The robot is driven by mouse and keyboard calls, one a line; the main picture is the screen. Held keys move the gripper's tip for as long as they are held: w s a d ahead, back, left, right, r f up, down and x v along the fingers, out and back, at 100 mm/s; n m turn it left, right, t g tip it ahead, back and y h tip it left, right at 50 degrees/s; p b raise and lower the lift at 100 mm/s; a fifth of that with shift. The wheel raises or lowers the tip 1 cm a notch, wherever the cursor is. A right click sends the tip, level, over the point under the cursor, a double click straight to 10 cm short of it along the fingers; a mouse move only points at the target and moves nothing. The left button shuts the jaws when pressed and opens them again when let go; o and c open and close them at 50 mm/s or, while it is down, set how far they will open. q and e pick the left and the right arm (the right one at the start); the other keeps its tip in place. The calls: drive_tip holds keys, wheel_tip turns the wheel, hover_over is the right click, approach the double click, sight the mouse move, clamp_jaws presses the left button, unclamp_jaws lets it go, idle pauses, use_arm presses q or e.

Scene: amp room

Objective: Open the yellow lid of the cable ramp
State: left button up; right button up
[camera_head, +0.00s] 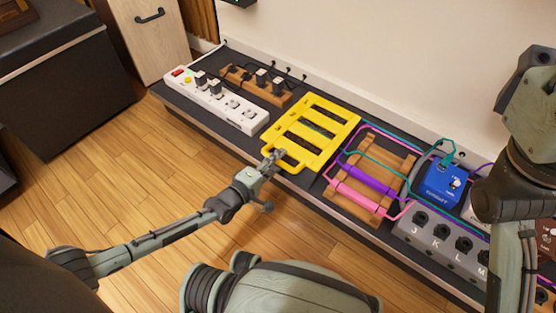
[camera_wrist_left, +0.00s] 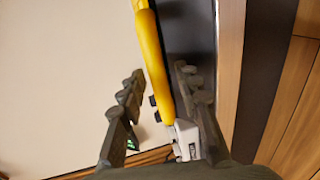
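The yellow slotted lid of the cable ramp (camera_head: 326,118) is on the dark shelf by the wall in the head view, with cables showing through its slots. I cannot tell whether it is raised. My left gripper (camera_head: 272,157) is at the lid's front left corner. In the left wrist view, the two fingers of my left gripper (camera_wrist_left: 158,76) stand apart. A yellow bar of the lid (camera_wrist_left: 152,50) runs between them, closer to the right finger. Whether a finger touches it is unclear. My right arm shows at the right edge of the head view, but its gripper is not visible.
A white power strip (camera_head: 218,103) and a wooden block with plugs (camera_head: 257,85) are left of the lid. A wooden rack with coloured cables (camera_head: 368,176), a blue pedal (camera_head: 441,182) and a grey switch box (camera_head: 443,238) are to the right. Wooden floor lies in front.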

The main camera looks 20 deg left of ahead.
use_arm(q)
clamp_jaws()
